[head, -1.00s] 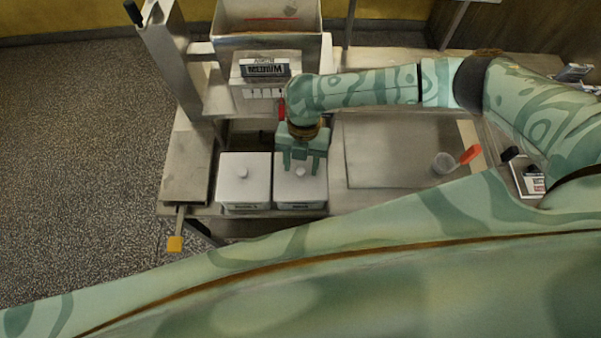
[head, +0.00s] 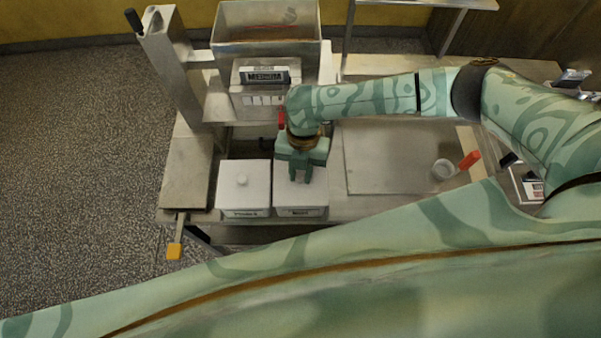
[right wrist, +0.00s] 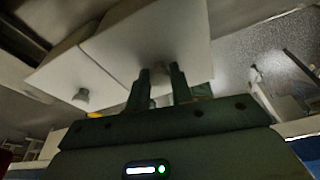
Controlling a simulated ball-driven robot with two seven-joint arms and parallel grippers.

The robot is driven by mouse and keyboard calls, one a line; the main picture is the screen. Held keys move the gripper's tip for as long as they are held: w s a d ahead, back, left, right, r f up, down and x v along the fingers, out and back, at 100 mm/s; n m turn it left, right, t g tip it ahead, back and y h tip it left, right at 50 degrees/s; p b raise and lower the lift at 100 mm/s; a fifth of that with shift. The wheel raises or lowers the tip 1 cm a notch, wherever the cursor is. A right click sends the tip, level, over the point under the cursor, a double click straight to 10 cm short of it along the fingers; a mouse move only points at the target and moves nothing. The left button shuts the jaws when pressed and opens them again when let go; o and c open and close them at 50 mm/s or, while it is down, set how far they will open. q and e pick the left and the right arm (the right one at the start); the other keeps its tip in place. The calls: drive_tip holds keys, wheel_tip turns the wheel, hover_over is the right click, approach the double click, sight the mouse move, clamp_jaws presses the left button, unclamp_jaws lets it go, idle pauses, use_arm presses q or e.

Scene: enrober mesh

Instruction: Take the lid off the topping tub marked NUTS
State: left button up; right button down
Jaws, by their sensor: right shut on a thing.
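Two white topping tubs with knobbed lids stand side by side at the table's front edge. The right tub (head: 300,211) has a dark front label that seems to read NUTS; its lid (head: 317,195) is on it. My right gripper (head: 301,181) is over this lid, shut on its knob, which the fingers hide in the head view. In the right wrist view the fingers (right wrist: 160,72) close around the knob, with the white lid (right wrist: 170,35) behind them. The left tub (head: 245,213) has its lid and knob (head: 242,180) in place. My left gripper is not in view.
A steel machine with a MEDIUM sign (head: 264,76) stands behind the tubs. A flat tray (head: 390,160) lies to the right, with a small cup (head: 444,169) and a red-orange item (head: 468,160) beside it. A steel column (head: 172,65) rises at left.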

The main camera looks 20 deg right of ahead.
sight(300, 174)
wheel_tip(300, 174, up, 17)
drive_tip(key=p, duration=0.1)
drive_tip(key=shift+p, duration=0.3)
